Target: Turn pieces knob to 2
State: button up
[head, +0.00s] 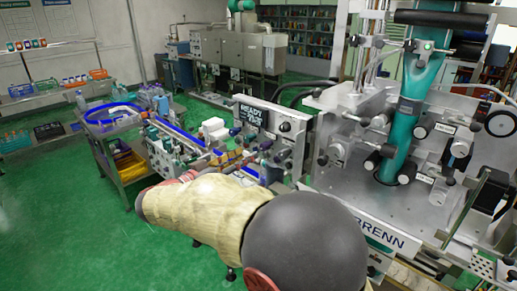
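The machine's upright control panel (297,155) stands in the middle of the head view. It carries a dark display (252,115) with white text; the top line seems to read READY and the rest is too small to read. A round black knob (285,127) sits on the panel to the right of the display. More small dark controls lie lower on the panel. I cannot tell which one is the pieces knob or where it points. My arm crosses the lower middle and bends at the left. My gripper cannot be picked out clearly among the small parts in front of the panel.
The applicator (350,110) with its teal column (405,120) fills the right side. A conveyor (180,150) with small bottles runs left from the panel. A cart (125,165) with a yellow bin stands left of it. Green floor (60,220) is free at the lower left.

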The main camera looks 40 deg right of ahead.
aim_at(262, 147)
jog(key=d, duration=0.7)
jog(key=shift+w+d, duration=0.1)
jog(key=shift+w, duration=0.05)
jog(key=shift+c, duration=0.5)
grip_shut()
